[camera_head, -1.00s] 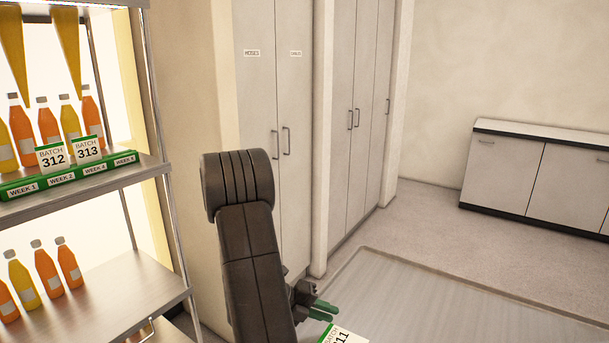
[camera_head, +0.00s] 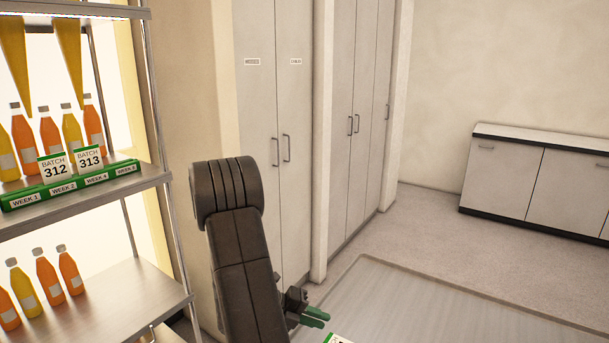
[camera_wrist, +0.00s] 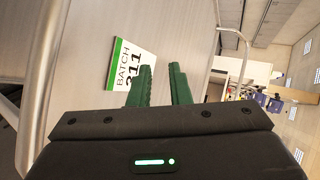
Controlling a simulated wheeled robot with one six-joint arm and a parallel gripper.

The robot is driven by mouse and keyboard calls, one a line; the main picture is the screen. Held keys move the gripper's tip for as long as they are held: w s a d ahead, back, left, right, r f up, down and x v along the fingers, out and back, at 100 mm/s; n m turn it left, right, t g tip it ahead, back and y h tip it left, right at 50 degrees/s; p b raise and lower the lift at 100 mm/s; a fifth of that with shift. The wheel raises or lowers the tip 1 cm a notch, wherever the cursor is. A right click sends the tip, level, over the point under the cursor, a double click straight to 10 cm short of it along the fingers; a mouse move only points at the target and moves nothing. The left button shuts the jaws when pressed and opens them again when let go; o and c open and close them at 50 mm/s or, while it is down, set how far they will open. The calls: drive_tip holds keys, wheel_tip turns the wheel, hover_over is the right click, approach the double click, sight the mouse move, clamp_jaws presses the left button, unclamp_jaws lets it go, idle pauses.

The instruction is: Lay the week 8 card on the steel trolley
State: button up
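A white card with a green edge reading "BATCH 311" (camera_wrist: 127,67) lies on a brushed pale steel-like surface (camera_wrist: 85,30) in the wrist view; I see no week number on it. Only the card's top edge (camera_head: 337,339) shows at the bottom of the head view. My gripper (camera_wrist: 161,72) has two green fingers with a gap and nothing seen between them. The card is beside the left finger, which covers its corner. In the head view my gripper (camera_head: 315,317) is low, over the edge of a pale rimmed surface (camera_head: 440,305), probably the steel trolley.
A metal shelf (camera_head: 100,202) at left holds juice bottles (camera_head: 50,132), cards for batch 312 (camera_head: 55,168) and 313 (camera_head: 89,159), and a green strip with week labels (camera_head: 65,187). Tall cupboards (camera_head: 345,100) stand behind; a low cabinet (camera_head: 500,175) is at right. A curved metal handle (camera_wrist: 40,80) borders the surface.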

drive_tip(key=a+r+p, duration=0.4)
drive_tip(key=r+p, duration=0.5)
drive_tip(key=d+f+b, duration=0.1)
drive_tip(key=f+b, duration=0.4)
drive_tip(key=b, duration=0.1)
drive_tip(key=d+f+b, duration=0.1)
drive_tip(key=f+b, duration=0.2)
drive_tip(key=shift+s+d+f, duration=0.1)
drive_tip(key=shift+d+f, duration=0.2)
drive_tip(key=shift+f, duration=0.05)
drive_tip(key=b+x, duration=0.6)
drive_tip(key=x, duration=0.2)
drive_tip(key=shift+d+b, duration=0.1)
drive_tip(key=shift+b, duration=0.3)
wheel_tip(320, 180, up, 5)
drive_tip(key=p, duration=0.4)
wheel_tip(320, 180, up, 5)
drive_tip(key=p, duration=0.6)
hover_over(338, 340)
drive_tip(key=shift+w+d+r+m+g+y+p, duration=0.15)
drive_tip(key=shift+d+r+m, duration=0.2)
drive_tip(key=shift+r, duration=0.6)
drive_tip(key=shift+w+d+r+m+g+y+p, duration=0.15)
drive_tip(key=shift+r+m, duration=0.3)
drive_tip(key=shift+r, duration=0.5)
drive_tip(key=shift+w+d+r+m+y+p, duration=0.15)
drive_tip(key=shift+d+r+m+y, duration=0.2)
drive_tip(key=shift+r, duration=0.6)
drive_tip(key=shift+a, duration=0.1)
